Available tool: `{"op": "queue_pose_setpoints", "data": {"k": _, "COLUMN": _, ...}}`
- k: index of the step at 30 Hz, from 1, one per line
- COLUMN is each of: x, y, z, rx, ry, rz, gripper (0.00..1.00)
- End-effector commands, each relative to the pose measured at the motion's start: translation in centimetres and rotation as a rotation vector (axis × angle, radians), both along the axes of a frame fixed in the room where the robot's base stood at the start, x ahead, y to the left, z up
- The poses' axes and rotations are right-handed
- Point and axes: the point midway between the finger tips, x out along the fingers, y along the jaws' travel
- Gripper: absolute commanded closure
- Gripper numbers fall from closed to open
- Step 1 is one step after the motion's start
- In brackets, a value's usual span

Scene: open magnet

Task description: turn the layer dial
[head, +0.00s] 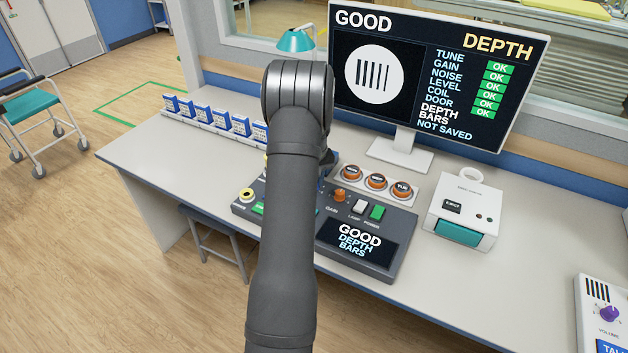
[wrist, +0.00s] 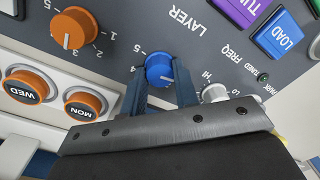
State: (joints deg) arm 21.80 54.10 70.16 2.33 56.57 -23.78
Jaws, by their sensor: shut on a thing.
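The layer dial (wrist: 159,68) is a round blue knob with a white mark on its face, in the middle of the wrist view. It sits on the dark grey console panel beside the word LAYER, with scale numbers such as 4 and 5 beside it. My gripper (wrist: 160,82) has one dark blue finger on each side of the knob and is shut on it. In the head view my arm covers the dial and most of the gripper. The console (head: 384,262) shows there, and its small screen reads GOOD, DEPTH BARS.
Close to the fingers are a silver FREQ knob (wrist: 214,93) and an orange dial (wrist: 74,29). Orange day buttons (wrist: 82,104) line the console's edge. The monitor (head: 432,70) reads GOOD, DEPTH, NOT SAVED. A white eject box (head: 465,212) stands to the right.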

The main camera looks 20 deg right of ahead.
Motion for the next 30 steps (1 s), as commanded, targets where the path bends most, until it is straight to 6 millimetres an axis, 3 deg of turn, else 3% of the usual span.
{"op": "queue_pose_setpoints", "data": {"k": 11, "x": 0.0, "y": 0.0, "z": 0.05, "rx": 0.001, "ry": 0.0, "rz": -0.159, "gripper": 0.95}}
{"op": "queue_pose_setpoints", "data": {"k": 30, "x": -0.09, "y": -0.03, "z": 0.08, "rx": 0.001, "ry": -0.001, "rz": -0.692, "gripper": 0.95}}
